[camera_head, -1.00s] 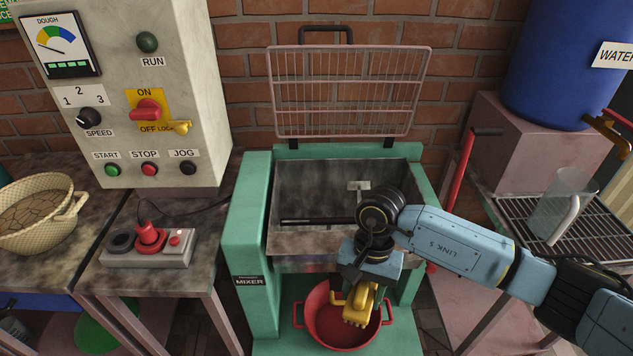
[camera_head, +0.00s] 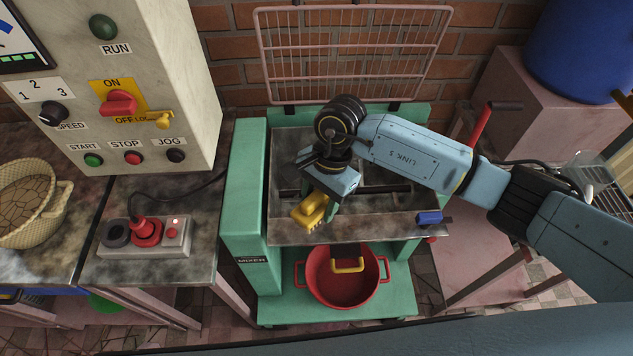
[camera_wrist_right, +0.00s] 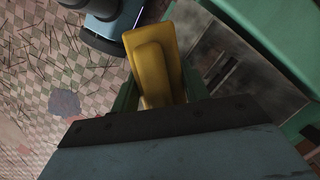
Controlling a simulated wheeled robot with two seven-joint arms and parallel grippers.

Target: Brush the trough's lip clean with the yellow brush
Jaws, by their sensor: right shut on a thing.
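My right gripper (camera_head: 325,208) is shut on the yellow brush (camera_head: 311,211), pointing down. The brush is at the left half of the front lip (camera_head: 370,230) of the mixer's trough. I cannot tell whether its bristles touch the lip. The lip is a grey, stained metal strip, partly covered by the brush at left. In the right wrist view the yellow brush (camera_wrist_right: 157,62) sits between the green fingers, with part of the trough to its right. My left gripper is not in view.
A red two-handled basin (camera_head: 342,288) with a yellow handle across it stands below the lip. A dark bar crosses inside the trough. A blue part (camera_head: 429,217) sits at the lip's right end. The wire guard (camera_head: 355,60) stands raised behind. A control box (camera_head: 145,240) is at left.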

